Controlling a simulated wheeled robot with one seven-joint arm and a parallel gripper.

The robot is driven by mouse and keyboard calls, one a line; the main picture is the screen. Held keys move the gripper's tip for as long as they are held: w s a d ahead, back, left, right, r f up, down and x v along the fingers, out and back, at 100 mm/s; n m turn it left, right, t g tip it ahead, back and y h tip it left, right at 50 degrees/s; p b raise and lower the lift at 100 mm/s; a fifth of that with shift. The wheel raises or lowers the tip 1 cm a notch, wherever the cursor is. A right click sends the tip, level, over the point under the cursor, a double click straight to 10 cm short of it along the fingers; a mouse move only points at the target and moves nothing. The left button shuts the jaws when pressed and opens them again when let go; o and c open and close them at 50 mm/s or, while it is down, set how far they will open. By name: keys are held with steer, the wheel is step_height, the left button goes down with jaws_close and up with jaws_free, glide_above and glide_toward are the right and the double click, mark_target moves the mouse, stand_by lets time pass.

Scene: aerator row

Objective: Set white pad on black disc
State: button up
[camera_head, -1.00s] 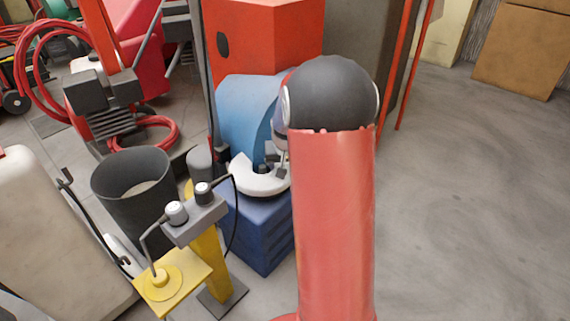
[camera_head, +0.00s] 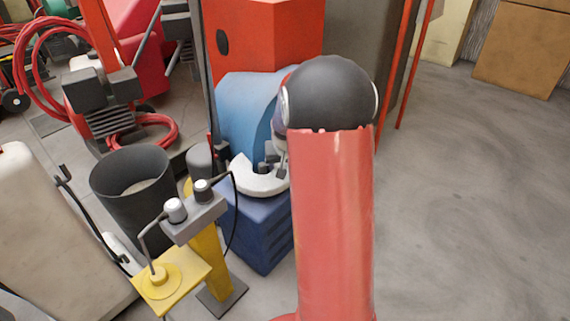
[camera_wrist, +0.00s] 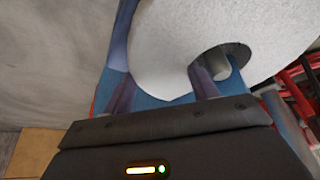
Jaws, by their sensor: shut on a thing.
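The white pad (camera_head: 258,186) is a pale, thick C-shaped piece with a notch, above the blue ribbed block in the head view. In the wrist view the white pad (camera_wrist: 200,40) is large and speckled and fills the upper middle, with a grey stub and a dark patch showing at its notch. My gripper (camera_head: 272,162) is shut on the pad; my arm partly hides it in the head view. In the wrist view the fingers of my gripper (camera_wrist: 163,85) reach under the pad's near edge. I cannot make out a black disc for certain; the pad may cover it.
The blue block (camera_head: 262,233) and a blue curved housing (camera_head: 238,105) stand around the pad. A yellow stand with a grey knob box (camera_head: 192,220) and a black bin (camera_head: 135,195) are at left. A red cabinet (camera_head: 275,40) stands behind. Open floor lies to the right.

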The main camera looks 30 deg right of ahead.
steer(key=o, duration=0.7)
steer(key=shift+p+v, duration=2.55)
steer(key=shift+v, duration=1.8)
steer(key=shift+p+v, duration=0.6)
steer(key=shift+v, duration=0.5)
steer(key=s+a+r+n+t+y+p, duration=0.1)
steer(key=s+a+r+n+p, duration=0.25)
steer(key=s+a+r, duration=0.9)
steer(key=shift+n+t+y, duration=0.3)
steer(key=shift+n+y, duration=0.2)
steer(key=shift+n, duration=0.35)
steer(key=s+a+r+p, duration=0.1)
steer(key=s+a+r, duration=0.1)
steer(key=s, duration=0.1)
steer(key=s+a+r+p, duration=0.1)
steer(key=s+a+r, duration=0.1)
steer(key=s, duration=0.2)
steer(key=s+a+r, duration=0.1)
steer(key=s, duration=0.3)
steer(key=shift+s+a+r+p, duration=0.1)
steer(key=shift+a+r+p, duration=0.3)
